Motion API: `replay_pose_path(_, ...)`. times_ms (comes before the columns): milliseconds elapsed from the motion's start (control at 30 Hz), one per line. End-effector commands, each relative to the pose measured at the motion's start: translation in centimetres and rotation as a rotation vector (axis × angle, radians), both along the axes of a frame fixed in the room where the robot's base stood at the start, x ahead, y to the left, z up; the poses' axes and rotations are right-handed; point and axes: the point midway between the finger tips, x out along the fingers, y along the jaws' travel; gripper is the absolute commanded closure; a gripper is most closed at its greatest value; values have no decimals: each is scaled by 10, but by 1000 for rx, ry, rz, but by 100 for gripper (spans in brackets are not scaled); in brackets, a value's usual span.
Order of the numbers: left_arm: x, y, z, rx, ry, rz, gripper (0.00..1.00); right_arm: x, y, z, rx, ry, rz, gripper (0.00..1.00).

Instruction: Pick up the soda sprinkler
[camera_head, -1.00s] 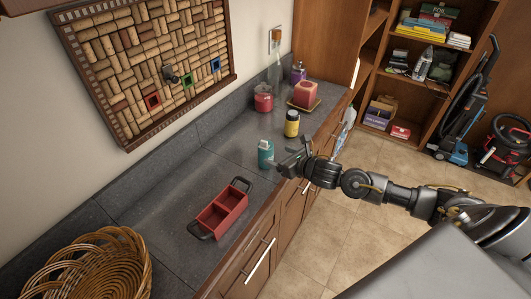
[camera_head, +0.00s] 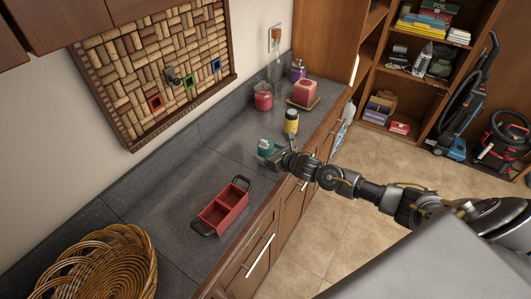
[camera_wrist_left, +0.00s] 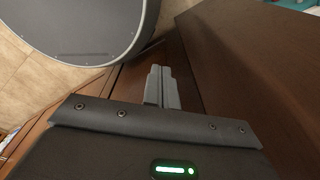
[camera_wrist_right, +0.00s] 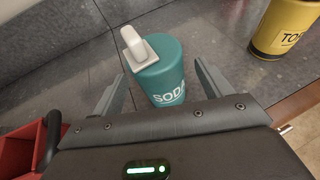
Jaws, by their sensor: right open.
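The soda sprinkler is a teal bottle with a white spout and the letters "SOD" showing. It stands upright on the dark counter in the head view (camera_head: 265,146), partly hidden by my gripper. In the right wrist view the soda sprinkler (camera_wrist_right: 162,74) is between the two fingers of my right gripper (camera_wrist_right: 158,88), which is open with a gap beside the bottle. In the head view my right gripper (camera_head: 275,156) is at the bottle from the right. My left gripper (camera_wrist_left: 161,88) shows only in the left wrist view, its fingers close together, with nothing visible between them.
A yellow bottle (camera_head: 291,122) stands behind the soda sprinkler. A red two-part caddy (camera_head: 232,203) lies nearer on the counter (camera_head: 165,185). A wicker basket (camera_head: 130,262) is at the near left. A red jar (camera_head: 263,97) and a pink block on a tray are farther back.

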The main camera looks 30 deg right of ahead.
Motion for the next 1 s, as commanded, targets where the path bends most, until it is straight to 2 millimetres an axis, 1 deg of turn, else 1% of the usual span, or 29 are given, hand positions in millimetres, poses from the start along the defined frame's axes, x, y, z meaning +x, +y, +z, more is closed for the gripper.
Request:
replay_pose_path(33, 0, 0, 0, 0, 0, 0, 100, 0, 0, 0, 0, 0, 0, 25)
replay_pose_path(67, 0, 0, 0, 0, 0, 0, 100, 0, 0, 0, 0, 0, 0, 29)
replay_pose_path(400, 0, 0, 0, 0, 1, 0, 100, 0, 0, 0, 0, 0, 0, 73)
replay_pose_path(667, -1, 0, 0, 0, 1, 0, 100, 0, 0, 1, 0, -1, -1, 74)
replay_pose_path(767, 0, 0, -2, 0, 1, 0, 100, 0, 0, 5, 0, -2, 0, 74)
replay_pose_path(867, -1, 0, -4, 0, 1, 0, 100, 1, -1, 14, 0, -4, 0, 74)
replay_pose_path(967, -1, 0, -9, 0, 1, 0, 100, 1, -1, 29, -2, -7, 2, 74)
replay_pose_path(1000, -1, 0, -12, 0, 1, 0, 100, -2, -2, 35, -2, -7, 2, 74)
